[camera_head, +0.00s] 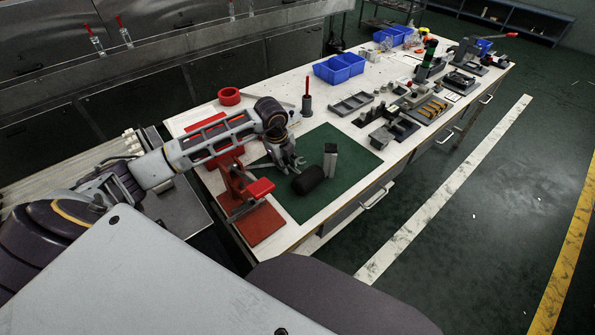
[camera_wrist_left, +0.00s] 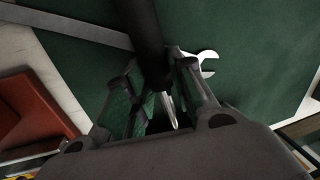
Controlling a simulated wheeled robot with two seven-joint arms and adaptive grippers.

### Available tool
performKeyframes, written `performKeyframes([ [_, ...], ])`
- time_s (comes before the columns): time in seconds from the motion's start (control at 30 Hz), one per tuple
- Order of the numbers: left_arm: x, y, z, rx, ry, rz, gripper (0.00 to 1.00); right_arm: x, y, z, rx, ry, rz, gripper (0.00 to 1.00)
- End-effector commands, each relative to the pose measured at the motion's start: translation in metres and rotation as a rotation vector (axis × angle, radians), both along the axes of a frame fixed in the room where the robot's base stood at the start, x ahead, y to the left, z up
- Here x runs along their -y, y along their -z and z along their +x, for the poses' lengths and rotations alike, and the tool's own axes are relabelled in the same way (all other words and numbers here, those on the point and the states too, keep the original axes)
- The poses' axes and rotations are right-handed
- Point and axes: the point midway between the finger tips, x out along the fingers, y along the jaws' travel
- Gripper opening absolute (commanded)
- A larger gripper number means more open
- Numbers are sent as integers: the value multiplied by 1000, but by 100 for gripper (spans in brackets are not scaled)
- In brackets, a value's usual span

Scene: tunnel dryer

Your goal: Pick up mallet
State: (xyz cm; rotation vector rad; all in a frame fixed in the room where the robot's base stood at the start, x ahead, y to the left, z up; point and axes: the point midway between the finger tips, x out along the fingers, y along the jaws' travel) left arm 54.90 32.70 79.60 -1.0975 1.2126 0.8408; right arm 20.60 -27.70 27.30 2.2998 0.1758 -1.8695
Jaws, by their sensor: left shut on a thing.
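The mallet (camera_head: 308,180) shows in the head view as a thick black cylinder over the front part of the green mat (camera_head: 350,150). My left gripper (camera_head: 287,163) is beside it, pointing down over the mat. In the left wrist view, the dark mallet (camera_wrist_left: 146,35) runs from the top edge down between the fingers of my left gripper (camera_wrist_left: 165,95), which is shut on it. The fingers and wrist hide its lower part. I cannot tell whether it is clear of the mat. My right gripper is not in view.
A wrench (camera_wrist_left: 207,63) lies close to the fingers. An upright grey block (camera_head: 330,160) stands right of the mallet. A red vise-like fixture (camera_head: 243,187) stands at the left. Blue bins (camera_head: 339,69) and several tools fill the far bench.

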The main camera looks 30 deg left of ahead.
Motion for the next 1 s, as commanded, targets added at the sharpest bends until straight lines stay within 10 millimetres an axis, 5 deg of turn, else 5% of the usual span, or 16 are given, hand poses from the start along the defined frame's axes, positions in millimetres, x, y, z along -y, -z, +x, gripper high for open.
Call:
performKeyframes([
  [0.27, 0, -14, 1, 4, 0, 0, 0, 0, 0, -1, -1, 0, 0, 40],
  [1.0, 0, -99, 1, 4, 0, 0, 0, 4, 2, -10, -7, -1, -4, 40],
])
